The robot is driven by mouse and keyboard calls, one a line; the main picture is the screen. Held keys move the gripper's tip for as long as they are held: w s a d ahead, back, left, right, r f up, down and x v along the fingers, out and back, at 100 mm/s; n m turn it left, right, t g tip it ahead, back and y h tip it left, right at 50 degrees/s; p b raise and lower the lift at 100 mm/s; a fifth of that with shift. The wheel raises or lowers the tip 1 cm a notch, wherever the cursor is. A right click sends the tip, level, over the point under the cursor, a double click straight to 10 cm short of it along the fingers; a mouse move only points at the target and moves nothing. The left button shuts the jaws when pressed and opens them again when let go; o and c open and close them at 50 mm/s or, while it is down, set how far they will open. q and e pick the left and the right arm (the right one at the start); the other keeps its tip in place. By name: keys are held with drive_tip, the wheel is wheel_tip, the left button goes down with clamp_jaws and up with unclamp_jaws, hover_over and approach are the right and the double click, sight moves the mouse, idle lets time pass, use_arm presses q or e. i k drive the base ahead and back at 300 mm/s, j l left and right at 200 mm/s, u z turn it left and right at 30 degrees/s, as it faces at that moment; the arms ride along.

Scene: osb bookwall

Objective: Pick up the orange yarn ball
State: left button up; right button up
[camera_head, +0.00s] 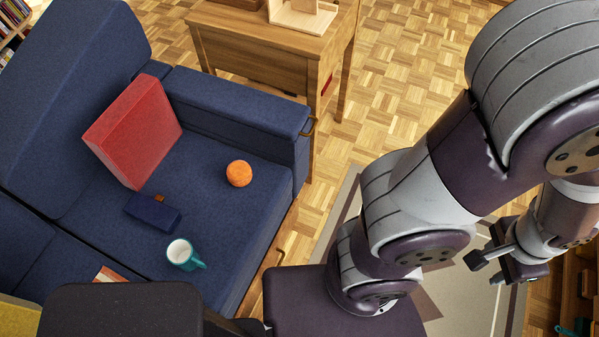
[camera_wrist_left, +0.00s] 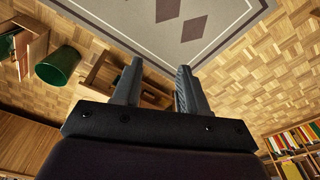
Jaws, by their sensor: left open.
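The orange yarn ball (camera_head: 239,173) rests on the blue sofa (camera_head: 225,225) seat, near the armrest, in the head view. It does not show in the left wrist view. My left gripper (camera_head: 484,270) is far to the right of the ball, over the floor and rug beyond the sofa. In the left wrist view my left gripper (camera_wrist_left: 160,68) is open, with two separated fingers and nothing between them. My right gripper is in neither view.
On the sofa are a red cushion (camera_head: 133,130), a dark blue object (camera_head: 152,213) and a teal mug (camera_head: 182,254). A wooden table (camera_head: 262,50) stands behind the armrest. A green bin (camera_wrist_left: 58,66) and a patterned rug (camera_wrist_left: 235,30) show in the wrist view.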

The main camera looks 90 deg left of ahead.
sight(238, 173)
drive_tip(key=u, duration=3.65)
drive_tip(key=i+l+u, duration=0.1)
drive_tip(key=l+u, duration=0.15)
drive_tip(key=l, duration=0.65)
drive_tip(key=l+u, duration=0.3)
drive_tip(key=l, duration=0.6)
drive_tip(key=i+l+u, duration=0.4)
drive_tip(key=i+l, duration=0.3)
drive_tip(key=i, duration=0.05)
